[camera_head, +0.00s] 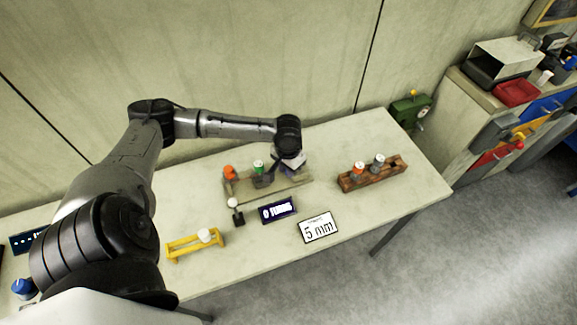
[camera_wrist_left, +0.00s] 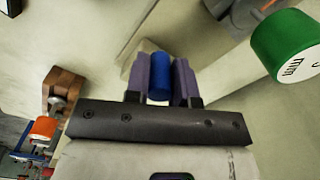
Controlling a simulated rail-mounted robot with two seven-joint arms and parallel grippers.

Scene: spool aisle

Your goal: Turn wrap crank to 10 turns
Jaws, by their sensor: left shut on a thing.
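My left gripper (camera_head: 287,163) reaches over the right end of a grey-beige board fixture (camera_head: 290,192) on the table. In the left wrist view its purple fingers (camera_wrist_left: 160,82) are shut on a blue cylindrical knob (camera_wrist_left: 160,68), which looks like the crank handle. The rest of the crank is hidden behind the gripper. On the fixture stand a green-topped piece (camera_head: 258,166) and an orange-topped piece (camera_head: 230,172). The green cap (camera_wrist_left: 287,43) is close by in the wrist view. A dark display (camera_head: 277,209) reads 0 TURNS. My right gripper is not in view.
A white sign (camera_head: 318,228) reads 5 mm. A wooden rack (camera_head: 354,183) holds orange and grey pieces at right. A yellow holder (camera_head: 184,252) and a small white-knobbed lever (camera_head: 236,212) stand front left. A green machine (camera_head: 408,110) sits at the back right corner.

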